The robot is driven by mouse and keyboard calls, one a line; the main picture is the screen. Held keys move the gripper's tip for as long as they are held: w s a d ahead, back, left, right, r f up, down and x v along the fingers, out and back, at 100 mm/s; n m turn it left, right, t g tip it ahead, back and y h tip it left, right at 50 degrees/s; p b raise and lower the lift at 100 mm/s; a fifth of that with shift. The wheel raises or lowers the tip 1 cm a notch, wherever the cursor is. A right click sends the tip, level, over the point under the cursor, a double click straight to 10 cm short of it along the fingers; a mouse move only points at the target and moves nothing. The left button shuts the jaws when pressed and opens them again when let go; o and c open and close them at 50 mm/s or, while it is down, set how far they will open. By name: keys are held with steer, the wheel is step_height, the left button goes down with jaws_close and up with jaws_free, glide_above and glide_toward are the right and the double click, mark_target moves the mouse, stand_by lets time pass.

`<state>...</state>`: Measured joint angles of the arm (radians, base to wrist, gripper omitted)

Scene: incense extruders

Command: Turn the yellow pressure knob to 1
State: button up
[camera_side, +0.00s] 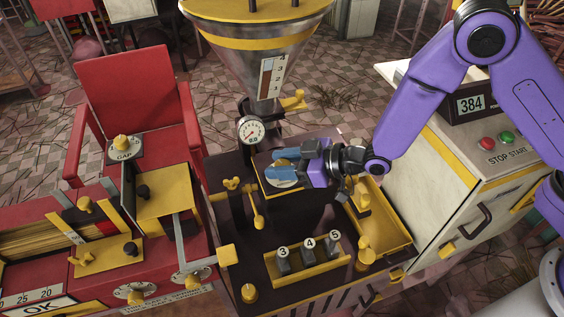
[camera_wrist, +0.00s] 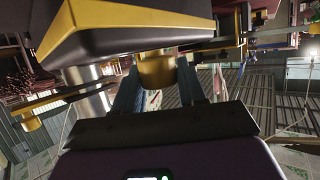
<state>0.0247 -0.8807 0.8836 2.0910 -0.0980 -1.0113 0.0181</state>
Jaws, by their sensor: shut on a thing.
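My gripper (camera_side: 279,165) is at the middle of the machine in the side view, its blue fingers over a white dial plate (camera_side: 283,183) on a dark, yellow-edged panel. In the wrist view, my gripper (camera_wrist: 156,86) has a finger on each side of a yellow knob (camera_wrist: 157,68) and is shut on it. The knob is under a black and yellow block. In the side view the fingers hide the knob, and the dial's marks and the knob's setting cannot be read.
A round gauge (camera_side: 252,131) stands behind the dial under a metal hopper (camera_side: 262,65). Yellow levers (camera_side: 258,215) are to the left. Weights marked 3, 4 and 5 (camera_side: 308,253) are in front. A yellow tray (camera_side: 383,225) and a white cabinet (camera_side: 440,170) are to the right.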

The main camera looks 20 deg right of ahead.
mark_target(282, 164)
steer(key=shift+n+g+y, duration=0.4)
steer(key=shift+n, duration=0.1)
steer(key=o, duration=1)
steer(key=shift+c, duration=0.2)
steer(key=shift+r, duration=0.15)
steer(key=shift+r, duration=0.3)
step_height(282, 164, up, 2)
steer(key=shift+r, duration=0.15)
steer(key=s+d+r, duration=0.9)
steer(key=s, duration=0.1)
steer(key=shift+s+r, duration=0.3)
steer(key=shift+r, duration=0.1)
